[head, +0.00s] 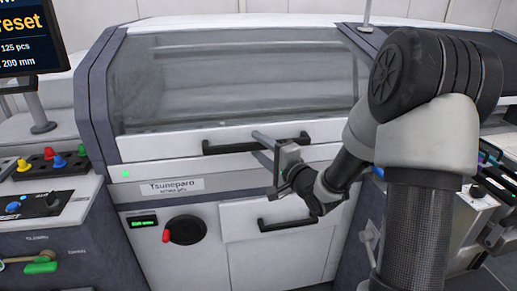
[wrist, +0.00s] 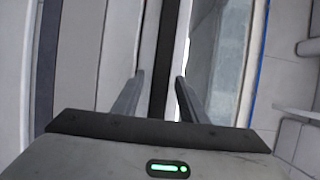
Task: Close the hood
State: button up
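The hood (head: 165,145) is a glazed cover with a white lower rail on the grey and white machine. It is lowered, with its rail just above the machine's front panel; I cannot tell whether it is fully shut. Its black bar handle (head: 222,147) runs along the rail, and it also shows in the wrist view (wrist: 160,55) as a dark strip. My gripper (head: 256,144) is open at the handle, one finger above it and one below. In the wrist view my gripper (wrist: 158,80) has its fingers apart with the handle between them, not visibly clamped.
Below the hood are a nameplate (head: 172,187), a red and black rotary switch (head: 185,230) and a drawer-like panel with a second black handle (head: 288,222). A screen (head: 28,40) and a control console (head: 45,205) stand at the left. Another console (head: 490,190) is at the right.

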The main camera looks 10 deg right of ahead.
jog(key=shift+w+a, duration=0.15)
jog(key=shift+w, duration=0.2)
grip_shut()
jog(key=s+r+g+p, duration=0.1)
jog(key=s+r+p, duration=0.3)
jog(key=r+p, duration=0.3)
jog(key=p, duration=0.4)
jog(key=shift+r+m+g+h+p, duration=0.3)
jog(key=shift+m+p, duration=0.1)
